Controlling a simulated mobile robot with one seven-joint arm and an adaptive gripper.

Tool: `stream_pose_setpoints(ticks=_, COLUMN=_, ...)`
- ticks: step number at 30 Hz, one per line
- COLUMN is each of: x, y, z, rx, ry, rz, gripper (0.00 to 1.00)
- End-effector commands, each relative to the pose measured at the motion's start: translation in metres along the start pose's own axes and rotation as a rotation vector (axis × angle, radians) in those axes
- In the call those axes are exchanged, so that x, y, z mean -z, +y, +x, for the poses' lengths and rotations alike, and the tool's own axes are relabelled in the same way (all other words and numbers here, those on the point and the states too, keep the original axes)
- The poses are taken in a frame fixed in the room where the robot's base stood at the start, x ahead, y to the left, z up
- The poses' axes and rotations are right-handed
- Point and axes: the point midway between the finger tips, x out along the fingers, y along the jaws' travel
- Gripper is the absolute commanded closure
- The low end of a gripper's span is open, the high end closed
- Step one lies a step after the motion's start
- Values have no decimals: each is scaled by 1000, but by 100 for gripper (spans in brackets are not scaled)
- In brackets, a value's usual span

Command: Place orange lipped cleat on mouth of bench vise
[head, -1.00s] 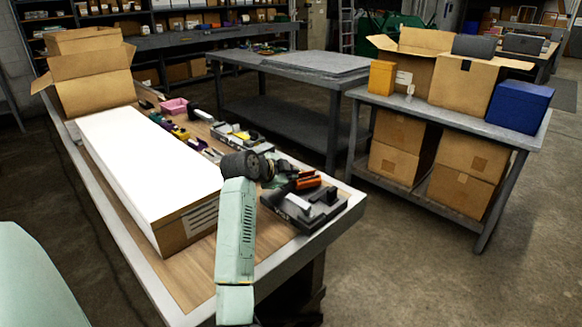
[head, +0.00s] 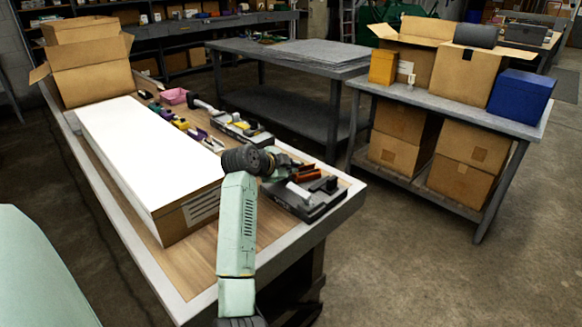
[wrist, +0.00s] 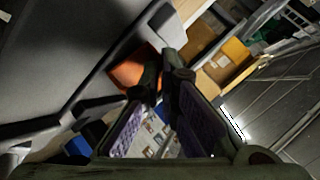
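The orange lipped cleat (head: 305,175) shows in the head view at my gripper's tips, just above and behind the vise body. It also shows in the wrist view (wrist: 132,70), partly hidden by a fingertip. My gripper (head: 284,166) reaches over the near end of the workbench. Its fingertips (wrist: 163,82) are close together in the wrist view and appear closed on the cleat. The bench vise (head: 308,200), dark grey with a lighter grey block on it, stands at the bench's right corner. Whether the cleat touches the vise cannot be told.
A long white-topped box (head: 150,150) lies left of my arm on the workbench (head: 200,262). Small tools and a pink tray (head: 174,96) lie behind. A grey table (head: 225,48) stands behind; a cart (head: 440,105) with boxes stands to the right. Floor between is clear.

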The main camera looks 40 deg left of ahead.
Motion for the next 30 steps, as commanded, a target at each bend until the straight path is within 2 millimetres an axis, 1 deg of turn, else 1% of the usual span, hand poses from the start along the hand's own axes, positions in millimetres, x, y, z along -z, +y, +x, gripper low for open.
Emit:
stream_pose_setpoints(ticks=5, x=-2, y=2, z=2, rx=0, ry=0, rz=0, gripper=100)
stream_pose_setpoints(ticks=6, x=-2, y=2, z=2, rx=0, ry=0, rz=0, gripper=95)
stream_pose_setpoints(ticks=17, x=-2, y=2, z=2, rx=0, ry=0, rz=0, gripper=72)
stream_pose_setpoints(ticks=26, x=-2, y=2, z=0, rx=0, ry=0, rz=0, gripper=72)
stream_pose_setpoints(ticks=29, x=-2, y=1, z=-8, rx=2, ry=0, rz=1, gripper=72)
stream_pose_setpoints(ticks=30, x=-2, y=1, z=-13, rx=2, ry=0, rz=2, gripper=72)
